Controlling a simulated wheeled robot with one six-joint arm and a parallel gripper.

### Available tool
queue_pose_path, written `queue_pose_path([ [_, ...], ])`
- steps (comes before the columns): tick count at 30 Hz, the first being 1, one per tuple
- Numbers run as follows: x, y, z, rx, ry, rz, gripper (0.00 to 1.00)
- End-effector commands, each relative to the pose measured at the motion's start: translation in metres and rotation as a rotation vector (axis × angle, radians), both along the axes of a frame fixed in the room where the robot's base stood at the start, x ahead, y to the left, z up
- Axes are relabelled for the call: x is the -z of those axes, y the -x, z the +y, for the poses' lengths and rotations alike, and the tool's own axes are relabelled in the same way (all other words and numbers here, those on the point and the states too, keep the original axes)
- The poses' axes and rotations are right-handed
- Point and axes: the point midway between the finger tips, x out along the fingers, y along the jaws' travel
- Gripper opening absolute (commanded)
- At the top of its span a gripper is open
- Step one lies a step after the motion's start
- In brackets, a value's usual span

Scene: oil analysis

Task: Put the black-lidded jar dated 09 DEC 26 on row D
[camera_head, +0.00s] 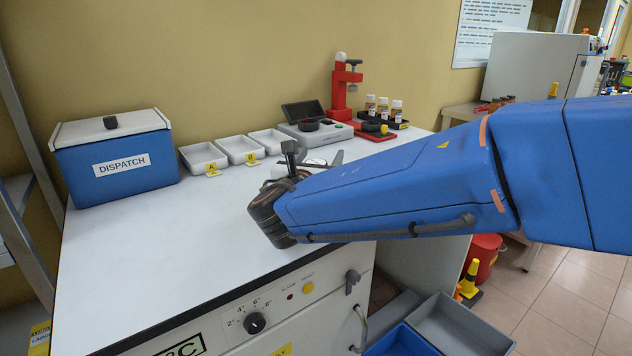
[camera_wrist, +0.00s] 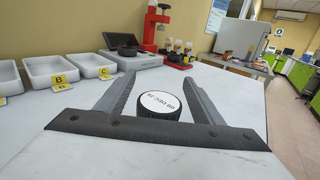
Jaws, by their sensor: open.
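In the wrist view a jar's round lid (camera_wrist: 160,104) with a black ribbed side and a white top label is between my gripper's fingers (camera_wrist: 157,92). The label reads 09 DEC 26 and appears upside down. My gripper is open, with a gap showing on each side of the lid. The jar's body is hidden below the lid. In the head view my arm covers most of the jar and the gripper (camera_head: 296,168) over the white worktop. No row marked D shows in either view.
A blue DISPATCH box (camera_head: 120,160) stands at the left. Three white trays (camera_head: 238,149) with A and B tags stand at the back. Behind are a grey instrument (camera_head: 318,132), a red press (camera_head: 343,90) and several small amber bottles (camera_head: 383,108). The left front worktop is clear.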

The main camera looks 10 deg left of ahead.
Motion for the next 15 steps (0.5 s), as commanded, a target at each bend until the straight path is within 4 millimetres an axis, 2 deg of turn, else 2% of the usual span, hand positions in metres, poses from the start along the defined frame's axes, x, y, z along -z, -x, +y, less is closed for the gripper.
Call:
queue_pose_path([
  [2,0.0,0.0003,0.0,0.0,0.0,0.0,0.61],
  [3,0.0,0.0003,0.0,0.0,0.0,0.0,0.56],
  [9,0.0,0.0005,0.0,0.0,0.0,0.0,0.12],
  [10,-0.0003,0.0005,0.0,0.0,0.0,0.0,0.12],
  [11,-0.0003,0.0005,0.0,0.0,0.0,0.0,0.08],
  [15,-0.0003,0.0005,-0.0001,0.0,0.0,0.0,0.08],
])
